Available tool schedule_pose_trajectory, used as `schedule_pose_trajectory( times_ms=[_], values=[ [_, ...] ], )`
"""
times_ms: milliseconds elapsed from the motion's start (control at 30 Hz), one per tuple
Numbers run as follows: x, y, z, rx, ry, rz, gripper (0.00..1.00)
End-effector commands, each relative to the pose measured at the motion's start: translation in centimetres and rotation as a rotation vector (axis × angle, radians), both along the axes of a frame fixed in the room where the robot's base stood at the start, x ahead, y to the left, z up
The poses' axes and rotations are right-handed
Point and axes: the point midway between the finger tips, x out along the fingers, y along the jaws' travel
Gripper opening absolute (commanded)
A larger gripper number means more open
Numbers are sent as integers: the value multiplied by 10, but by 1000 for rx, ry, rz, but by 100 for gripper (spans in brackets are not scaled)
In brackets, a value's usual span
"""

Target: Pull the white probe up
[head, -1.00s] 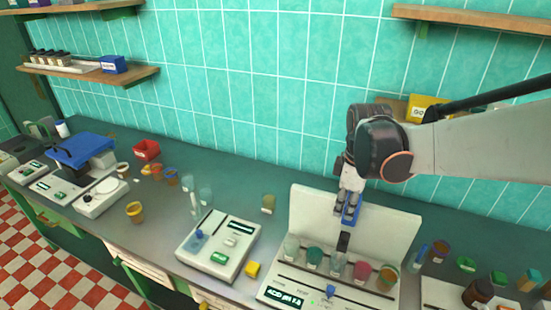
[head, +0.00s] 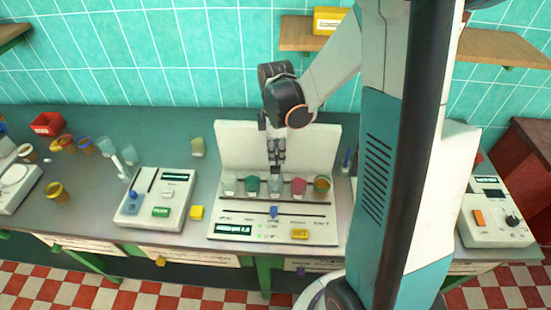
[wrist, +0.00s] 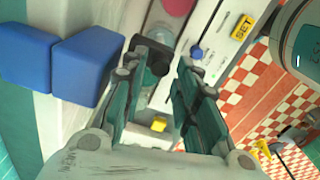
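My gripper (head: 277,155) points down in front of the white back panel (head: 240,145), above the middle of the row of cups. In the wrist view its fingers (wrist: 166,70) are apart. A dark block (wrist: 152,58) lies by the left fingertip, over a clear cup; I cannot tell whether the finger touches it. Two blue blocks (wrist: 85,68) lie left of the fingers in that view. No white probe shows clearly at the gripper; the fingers may hide it. A pale stick (head: 118,163) leans at the left device.
The white console (head: 255,230) holds several cups, including a teal cup (head: 251,186) and a pink cup (head: 299,187), close on both sides of the gripper. A shelf (head: 300,35) is above.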

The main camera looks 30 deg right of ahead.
Motion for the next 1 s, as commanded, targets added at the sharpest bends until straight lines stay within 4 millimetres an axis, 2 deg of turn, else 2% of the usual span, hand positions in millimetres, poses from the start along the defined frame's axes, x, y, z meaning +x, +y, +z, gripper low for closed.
schedule_pose_trajectory(
  times_ms=[33, 200, 567, 700, 867, 1000],
  values=[
    [0, 0, -9, 0, 0, 0, 28],
    [0, 0, -23, 0, 0, 0, 28],
    [0, 0, -27, 0, 0, 0, 28],
    [0, 0, -27, 0, 0, 0, 0],
    [0, 0, -26, 0, 0, 0, 0],
    [0, 0, -8, 0, 0, 0, 0]
  ],
)
